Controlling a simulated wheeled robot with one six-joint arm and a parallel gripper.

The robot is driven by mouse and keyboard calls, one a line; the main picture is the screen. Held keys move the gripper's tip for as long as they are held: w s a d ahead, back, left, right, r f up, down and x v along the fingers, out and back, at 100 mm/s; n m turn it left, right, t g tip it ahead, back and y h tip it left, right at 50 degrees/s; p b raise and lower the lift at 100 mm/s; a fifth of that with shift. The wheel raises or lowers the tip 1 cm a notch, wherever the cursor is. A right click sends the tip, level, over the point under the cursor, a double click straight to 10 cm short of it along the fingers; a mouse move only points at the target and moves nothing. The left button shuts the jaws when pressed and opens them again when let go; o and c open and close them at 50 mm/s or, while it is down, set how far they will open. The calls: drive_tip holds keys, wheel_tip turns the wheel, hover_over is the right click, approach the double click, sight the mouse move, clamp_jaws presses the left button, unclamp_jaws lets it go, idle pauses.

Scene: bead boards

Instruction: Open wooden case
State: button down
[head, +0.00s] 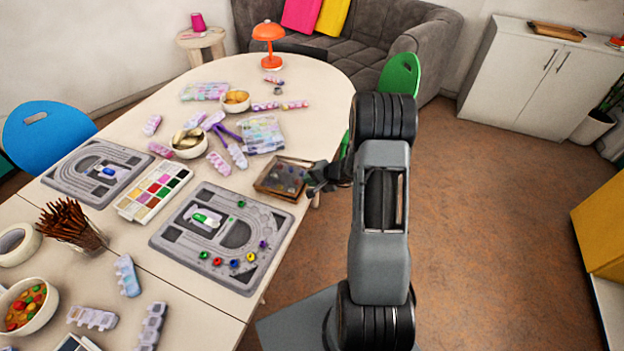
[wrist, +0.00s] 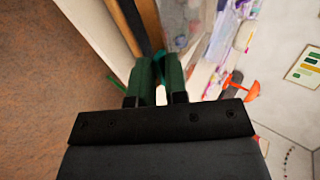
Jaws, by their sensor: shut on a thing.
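The wooden case (head: 262,187) is a small brown box with a dark, glassy-looking top, near the right edge of the table. Its brown wooden edge also shows in the wrist view (wrist: 150,24), just beyond my fingers. My gripper (head: 312,178) reaches in from the right and meets the case's right side. In the wrist view my two dark green fingers (wrist: 160,72) are close together, shut on the case's edge. The exact contact is partly hidden, and I cannot tell whether the lid is raised.
A grey bead board (head: 170,238) with colored beads lies left of and in front of the case. A clear bead box (head: 262,134) and a bowl (head: 188,142) stand behind and to the left. An orange lamp (head: 268,32) is at the far end. The floor (head: 490,230) on the right is clear.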

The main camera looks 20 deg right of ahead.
drive_tip(key=shift+a+r+p, duration=0.1)
drive_tip(key=shift+r+p, duration=0.2)
drive_tip(key=shift+r, duration=0.1)
drive_tip(key=p, duration=0.1)
drive_tip(key=r+p, duration=0.1)
drive_tip(key=r+g+h+p, duration=0.1)
drive_tip(key=shift+w+a+r, duration=0.2)
drive_tip(key=shift+w+a, duration=0.05)
drive_tip(key=shift+w, duration=0.1)
drive_tip(key=p, duration=0.1)
drive_tip(key=r+p, duration=0.1)
drive_tip(key=p, duration=0.1)
drive_tip(key=shift+w+a+g+h, duration=0.2)
drive_tip(key=shift+w+g+h, duration=0.1)
drive_tip(key=shift+g, duration=0.1)
